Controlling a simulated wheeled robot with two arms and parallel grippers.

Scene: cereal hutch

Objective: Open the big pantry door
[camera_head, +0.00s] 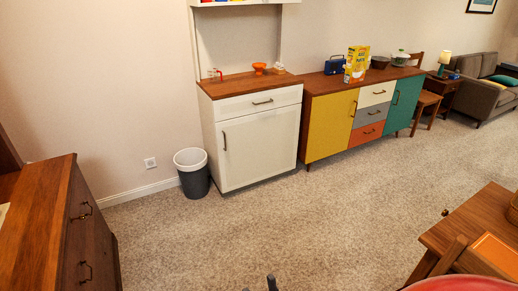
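The big pantry door (259,147) is the white panel filling the lower front of the white hutch (251,104), left of the picture's middle. It is shut, with its edges flush with the frame. Its dark upright handle (224,141) is near the door's upper left edge. Neither of my grippers shows clearly. Two small dark tips (272,284) poke up at the bottom edge, far from the door; I cannot tell what they belong to.
A grey bin (193,174) stands on the carpet just left of the hutch. A coloured sideboard (352,112) adjoins its right side. A dark wooden dresser (60,225) is at left, and a wooden table (470,228) with chairs at lower right. The carpet before the door is clear.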

